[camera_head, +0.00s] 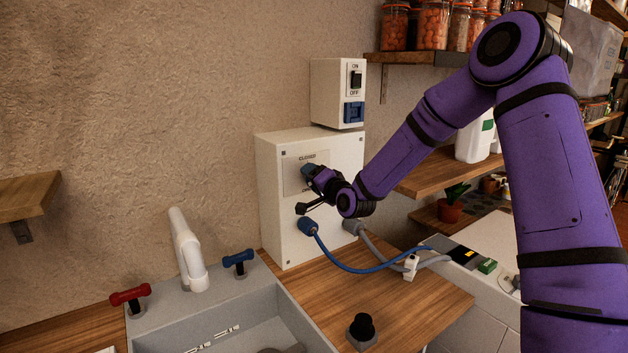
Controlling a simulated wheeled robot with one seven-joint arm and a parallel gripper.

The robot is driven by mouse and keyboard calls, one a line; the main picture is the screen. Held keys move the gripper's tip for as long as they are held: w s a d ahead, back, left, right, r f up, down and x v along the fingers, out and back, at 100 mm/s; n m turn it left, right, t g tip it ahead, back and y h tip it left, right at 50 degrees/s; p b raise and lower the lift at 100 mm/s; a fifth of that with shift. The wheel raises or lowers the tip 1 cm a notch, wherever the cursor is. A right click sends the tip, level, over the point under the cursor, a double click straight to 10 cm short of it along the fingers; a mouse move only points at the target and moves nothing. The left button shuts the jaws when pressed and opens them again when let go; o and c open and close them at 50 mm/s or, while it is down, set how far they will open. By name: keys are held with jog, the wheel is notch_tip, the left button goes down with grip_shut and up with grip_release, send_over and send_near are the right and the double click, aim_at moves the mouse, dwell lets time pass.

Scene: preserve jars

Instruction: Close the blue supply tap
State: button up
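A white box (270,190) stands on the counter against the wall, with a panel (293,176) marked CLOSED. A small blue part (307,169), seemingly the blue supply tap, shows on that panel and is mostly hidden by my gripper (309,188). My gripper is at the box's front, right at this blue part. A dark finger reaches out to the lower left. I cannot tell whether the fingers touch or hold the tap, or how the tap is turned. A blue hose (345,267) runs from a blue fitting (308,226) low on the box.
A grey hose (378,254) leaves the box beside the blue one. A switch box (330,92) marked ON and OFF sits above. The sink has a white spout (187,250), a red handle (130,295) and a blue handle (238,258). A black knob (362,327) stands in front.

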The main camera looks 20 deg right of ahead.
jog(key=m, duration=0.5)
jog(key=shift+m, duration=0.3)
jog(key=m, duration=1.1)
jog(key=shift+r, duration=0.15)
jog(key=m, duration=0.4)
jog(key=shift+d+r+m, duration=0.1)
jog(key=shift+m, duration=0.6)
jog(key=o, duration=0.9)
jog(key=v, duration=1)
jog(key=shift+s+d, duration=0.15)
jog(key=shift+s, duration=0.2)
